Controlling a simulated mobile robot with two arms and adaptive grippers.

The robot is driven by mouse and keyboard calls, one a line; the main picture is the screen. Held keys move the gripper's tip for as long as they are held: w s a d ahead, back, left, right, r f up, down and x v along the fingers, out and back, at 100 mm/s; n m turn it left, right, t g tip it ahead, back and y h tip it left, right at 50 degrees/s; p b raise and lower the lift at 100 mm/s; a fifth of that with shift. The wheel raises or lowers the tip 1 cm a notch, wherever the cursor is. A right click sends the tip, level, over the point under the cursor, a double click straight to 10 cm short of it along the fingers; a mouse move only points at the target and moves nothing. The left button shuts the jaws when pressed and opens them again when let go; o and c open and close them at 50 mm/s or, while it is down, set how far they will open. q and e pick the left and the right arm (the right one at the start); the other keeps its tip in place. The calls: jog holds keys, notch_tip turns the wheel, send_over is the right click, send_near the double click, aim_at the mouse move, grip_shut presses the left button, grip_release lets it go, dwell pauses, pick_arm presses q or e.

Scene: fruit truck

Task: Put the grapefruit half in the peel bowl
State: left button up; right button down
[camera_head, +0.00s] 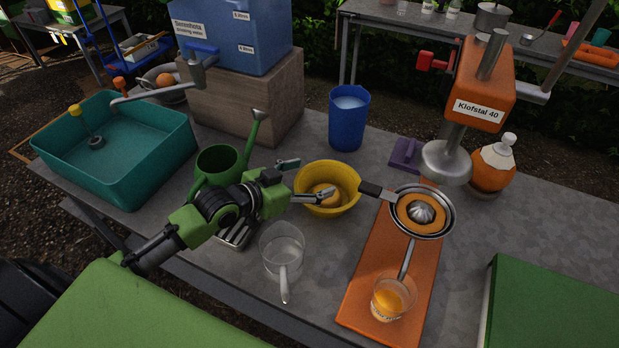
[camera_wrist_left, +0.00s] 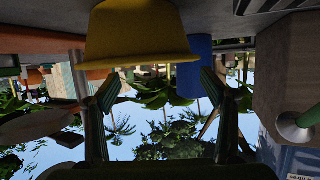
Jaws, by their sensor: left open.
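The yellow bowl (camera_head: 345,174) stands upright mid-table, and a rounded orange-yellow fruit piece (camera_head: 324,190) lies inside it; I take this for the grapefruit half in the peel bowl. My left gripper (camera_head: 306,180) is open and empty at the bowl's left side. One finger overlaps the bowl in the head view; I cannot tell whether it touches. In the left wrist view, which is upside down, the yellow bowl (camera_wrist_left: 135,35) is beyond the spread fingers of my left gripper (camera_wrist_left: 160,92), with nothing between them. The bowl's inside is hidden there. My right gripper is not in view.
The orange juice press (camera_head: 487,80) has a strainer (camera_head: 451,222) with an orange ring around its cone, above a glass of juice (camera_head: 393,298). A clear jug (camera_head: 281,250) stands in front of the bowl. A green watering can (camera_head: 215,160) and blue cup (camera_head: 348,118) are close by.

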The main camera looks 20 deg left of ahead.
pick_arm(q)
jog(key=v, duration=0.7)
jog(key=shift+s+b, duration=0.2)
jog(key=shift+b, duration=0.15)
jog(key=shift+a, duration=0.1)
